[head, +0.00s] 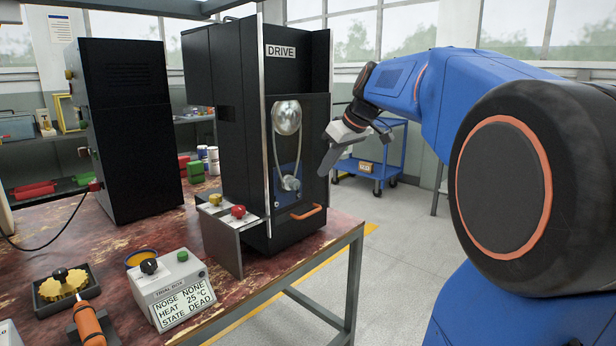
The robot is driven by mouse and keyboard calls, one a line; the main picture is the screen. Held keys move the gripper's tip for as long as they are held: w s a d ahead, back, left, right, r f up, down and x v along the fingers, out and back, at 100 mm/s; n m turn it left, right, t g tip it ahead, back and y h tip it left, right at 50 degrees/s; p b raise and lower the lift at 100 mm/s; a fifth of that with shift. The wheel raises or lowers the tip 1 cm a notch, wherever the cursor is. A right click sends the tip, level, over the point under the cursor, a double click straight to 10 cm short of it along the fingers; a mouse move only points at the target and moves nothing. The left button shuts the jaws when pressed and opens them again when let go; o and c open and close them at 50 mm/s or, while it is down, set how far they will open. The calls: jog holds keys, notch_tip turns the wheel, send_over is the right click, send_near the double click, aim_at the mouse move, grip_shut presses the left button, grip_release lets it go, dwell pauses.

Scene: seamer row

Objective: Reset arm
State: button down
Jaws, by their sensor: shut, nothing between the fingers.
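My blue arm reaches in from the right in the head view. My gripper (328,150) is grey and hangs in the air at the right side of the black machine marked DRIVE (235,130). It looks shut and holds nothing. The fingers are seen from the side, partly behind the wrist. They appear apart from the machine, though the exact gap is hard to judge. The machine's recessed front shows a silver pulley (287,117), a belt down to a smaller wheel (291,183), and an orange handle (307,212) below.
The trial box (168,287) reads NOISE NONE, HEAT 25 °C, STATE DEAD. A bracket with a red knob (238,212) stands before the machine. A blue cart (366,168) stands behind; floor at right is clear.

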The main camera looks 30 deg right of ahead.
jog(key=s+a+f+m, duration=0.1)
jog(key=s+a+f, duration=0.4)
jog(key=s+f, duration=0.3)
jog(key=s+a+f+m+g+h, duration=0.1)
jog(key=s+a+f, duration=0.4)
jog(key=s+f, duration=0.3)
jog(key=s+a+f+m+h, duration=0.1)
jog(key=s+a+f, duration=0.4)
jog(key=s+f, duration=0.3)
jog(key=s, duration=0.4)
jog(key=shift+a+f+m, duration=0.15)
jog(key=shift+a+m, duration=0.1)
jog(key=shift+m, duration=0.05)
